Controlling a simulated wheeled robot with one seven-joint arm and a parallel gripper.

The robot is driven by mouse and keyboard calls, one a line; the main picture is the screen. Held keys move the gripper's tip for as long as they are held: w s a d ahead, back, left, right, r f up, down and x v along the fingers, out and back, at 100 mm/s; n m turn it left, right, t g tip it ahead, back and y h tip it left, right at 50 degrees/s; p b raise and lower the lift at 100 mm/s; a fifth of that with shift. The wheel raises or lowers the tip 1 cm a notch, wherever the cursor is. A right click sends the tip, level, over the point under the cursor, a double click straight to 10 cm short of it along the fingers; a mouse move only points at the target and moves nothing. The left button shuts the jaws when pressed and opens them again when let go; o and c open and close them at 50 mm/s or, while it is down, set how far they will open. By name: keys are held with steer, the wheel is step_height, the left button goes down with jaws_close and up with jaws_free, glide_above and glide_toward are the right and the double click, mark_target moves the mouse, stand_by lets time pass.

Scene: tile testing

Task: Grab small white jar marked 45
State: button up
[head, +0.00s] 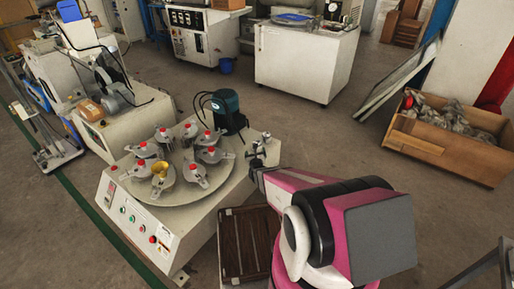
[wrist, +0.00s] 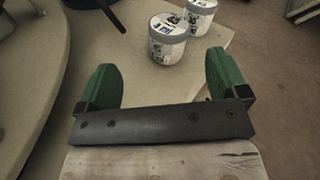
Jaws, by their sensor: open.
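Two small white jars with grey lids stand upright in the wrist view. The nearer jar (wrist: 168,42) is ahead of my gripper (wrist: 162,66), roughly between the lines of its two green finger pads. The farther jar (wrist: 200,16) is just behind it to the right, cut by the top edge. Both have dark print, but I cannot read which is marked 45. My gripper is open and empty. In the head view, the jars are small at the right corner of the machine table (head: 155,210), close to my gripper (head: 257,163).
A round plate (head: 180,192) with several grey red-topped fixtures fills most of the machine table. A dark green motor (head: 229,108) stands behind it. A wooden crate (head: 450,150) is on the floor at right. The floor between is clear.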

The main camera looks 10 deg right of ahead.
mark_target(257, 142)
steer(key=m, duration=0.1)
steer(key=f+m+t+h, duration=0.1)
steer(key=m, duration=0.1)
steer(key=shift+d+f, duration=0.15)
steer(key=shift+d, duration=0.15)
steer(key=shift+w, duration=0.2)
steer(key=w, duration=0.3)
steer(key=w+d, duration=0.1)
steer(key=w, duration=0.2)
steer(key=w+d, duration=0.1)
steer(key=w, duration=0.3)
steer(key=shift+f, duration=0.1)
steer(key=c, duration=1.1)
